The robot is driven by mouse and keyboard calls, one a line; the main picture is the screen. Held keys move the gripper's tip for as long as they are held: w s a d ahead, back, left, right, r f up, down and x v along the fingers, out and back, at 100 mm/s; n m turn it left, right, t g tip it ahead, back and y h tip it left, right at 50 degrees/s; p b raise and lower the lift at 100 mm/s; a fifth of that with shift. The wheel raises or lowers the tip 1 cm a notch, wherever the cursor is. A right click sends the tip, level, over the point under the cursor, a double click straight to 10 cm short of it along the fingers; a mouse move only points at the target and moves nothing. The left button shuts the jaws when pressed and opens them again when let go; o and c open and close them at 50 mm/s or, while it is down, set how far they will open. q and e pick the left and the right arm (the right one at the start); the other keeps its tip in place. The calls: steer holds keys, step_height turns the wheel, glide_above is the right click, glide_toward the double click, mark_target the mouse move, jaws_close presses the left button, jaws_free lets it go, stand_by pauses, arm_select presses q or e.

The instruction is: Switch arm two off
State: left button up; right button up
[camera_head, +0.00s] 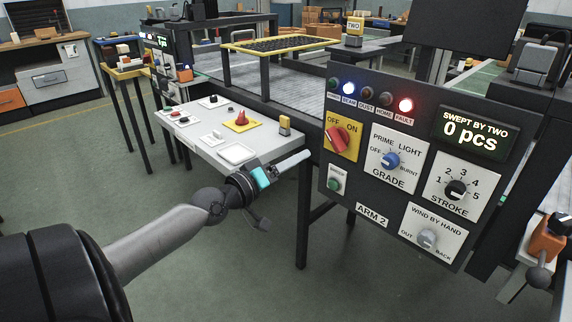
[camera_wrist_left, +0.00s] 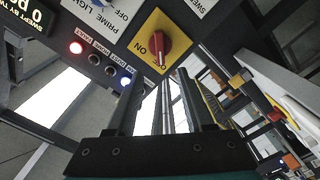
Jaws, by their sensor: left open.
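The ARM 2 control panel (camera_head: 384,180) stands at the right in the head view. My left gripper (camera_head: 303,157) is open and empty, just left of the panel and slightly below the knob. The wrist view also shows its two spread fingers (camera_wrist_left: 160,85). My right gripper is out of view.
Lamps above the knob include a lit blue one (camera_head: 348,88) and a lit red FAULT one (camera_head: 405,105). Nearby are the GRADE knob (camera_head: 390,160), STROKE knob (camera_head: 456,190) and green button (camera_head: 334,184). A low white table (camera_head: 190,140) with small items stands behind my gripper.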

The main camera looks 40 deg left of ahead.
arm_select(q)
steer(key=shift+s, duration=1.05)
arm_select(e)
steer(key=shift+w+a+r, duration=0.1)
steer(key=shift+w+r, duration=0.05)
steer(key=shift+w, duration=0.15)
arm_select(q)
steer(key=shift+a, duration=0.1)
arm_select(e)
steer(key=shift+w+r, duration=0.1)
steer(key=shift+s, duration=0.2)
